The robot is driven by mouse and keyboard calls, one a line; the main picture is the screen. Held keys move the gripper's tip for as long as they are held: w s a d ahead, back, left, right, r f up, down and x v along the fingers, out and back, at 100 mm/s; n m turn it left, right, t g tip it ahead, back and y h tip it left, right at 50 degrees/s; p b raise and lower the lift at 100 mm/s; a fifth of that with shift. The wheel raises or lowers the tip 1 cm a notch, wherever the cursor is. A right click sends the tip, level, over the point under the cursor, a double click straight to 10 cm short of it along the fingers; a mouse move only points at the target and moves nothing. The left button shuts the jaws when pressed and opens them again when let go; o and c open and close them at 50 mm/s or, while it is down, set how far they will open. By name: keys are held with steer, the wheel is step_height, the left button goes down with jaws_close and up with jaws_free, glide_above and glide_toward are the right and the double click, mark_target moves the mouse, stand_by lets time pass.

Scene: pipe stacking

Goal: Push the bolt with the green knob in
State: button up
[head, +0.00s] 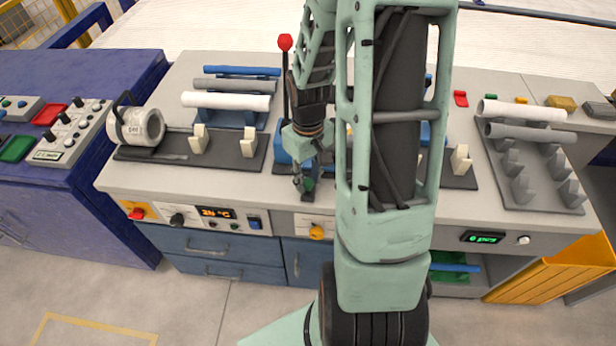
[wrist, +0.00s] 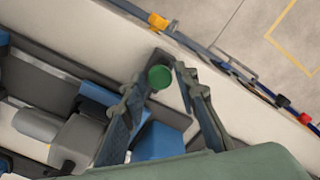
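The green knob (wrist: 159,77) is a round cap that shows between my gripper's two fingers in the wrist view, near their tips. My gripper (wrist: 161,72) is open, one finger on each side of the knob, with a gap visible on the right side. Whether the left finger touches it, I cannot tell. In the head view my gripper (head: 303,178) points down there. The bolt's shaft is hidden. Blue blocks (wrist: 158,142) lie beyond the knob between the fingers.
A lever with a red ball (head: 285,42) stands behind my gripper. A white cylindrical machine part (head: 137,127) and pale clamps (head: 249,143) sit to the left. Pipes lie on a blue rack (head: 225,118) and a grey rack (head: 545,185). The bench's front edge is close by.

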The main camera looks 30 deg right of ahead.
jaws_close()
steer(key=shift+w, duration=0.1)
steer(key=shift+w+d, duration=0.4)
steer(key=shift+w, duration=0.2)
steer(key=shift+w+d, duration=0.4)
steer(key=shift+w, duration=0.2)
steer(key=shift+o, duration=2.2)
jaws_free()
step_height(320, 180, up, 12)
steer(key=shift+s+r, duration=0.1)
